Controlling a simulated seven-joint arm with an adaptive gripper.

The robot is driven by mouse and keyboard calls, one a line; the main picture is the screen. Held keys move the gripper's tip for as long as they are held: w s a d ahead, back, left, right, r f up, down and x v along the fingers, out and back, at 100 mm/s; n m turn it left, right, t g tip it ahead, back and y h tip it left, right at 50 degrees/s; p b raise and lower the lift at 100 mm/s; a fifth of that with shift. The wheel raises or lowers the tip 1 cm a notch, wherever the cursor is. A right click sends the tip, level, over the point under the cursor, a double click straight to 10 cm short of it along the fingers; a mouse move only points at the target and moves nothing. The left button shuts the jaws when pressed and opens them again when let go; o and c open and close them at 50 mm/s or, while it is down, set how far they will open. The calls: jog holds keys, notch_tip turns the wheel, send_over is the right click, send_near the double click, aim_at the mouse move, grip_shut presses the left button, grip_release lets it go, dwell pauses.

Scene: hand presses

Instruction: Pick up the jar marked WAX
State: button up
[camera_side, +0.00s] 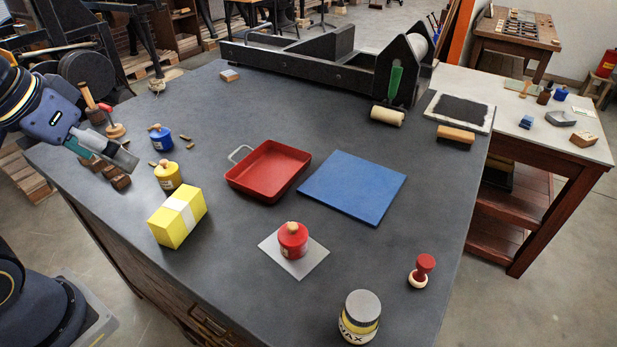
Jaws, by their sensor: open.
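The jar marked WAX (359,318) stands upright near the front edge of the dark table, at the bottom of the view. It has a grey lid, a yellow band and a pale label with dark letters, of which the lower part is cut close to the frame's bottom. My gripper (128,165) is at the far left, above the table's left side, open and well apart from the jar. Its fingers point down and right, and nothing shows between them.
A red stamp (422,271) stands right of the jar; a red pot (293,241) sits on a grey plate (312,262). A yellow block (178,217), yellow pot (168,176), blue pot (161,138), red tray (262,190) and blue slab (352,187) occupy the middle. A press (330,62) stands behind.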

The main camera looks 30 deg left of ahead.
jog(key=w+d+r+n+g, duration=0.1)
jog(key=w+d+r+n, duration=0.2)
jog(key=w+d+r, duration=0.5)
jog(key=w+d+f+m+g+h, duration=0.1)
jog(key=w+d, duration=0.3)
jog(key=d, duration=0.3)
jog(key=w+d+g, duration=0.1)
jog(key=w+d, duration=0.2)
jog(key=d, duration=0.4)
jog(key=m+g+y, duration=0.1)
jog(key=m+g, duration=0.1)
jog(key=m, duration=0.2)
send_over(364, 305)
jog(key=w, duration=0.1)
notch_tip(364, 305, down, 12)
jog(key=f, duration=1)
jog(key=shift+s+d+f, duration=0.1)
jog(key=shift+d+f, duration=0.15)
jog(key=shift+f, duration=0.1)
jog(key=f, duration=0.5)
jog(key=shift+s+a, duration=0.3)
jog(key=shift+s, duration=0.1)
jog(key=shift+f, duration=0.4)
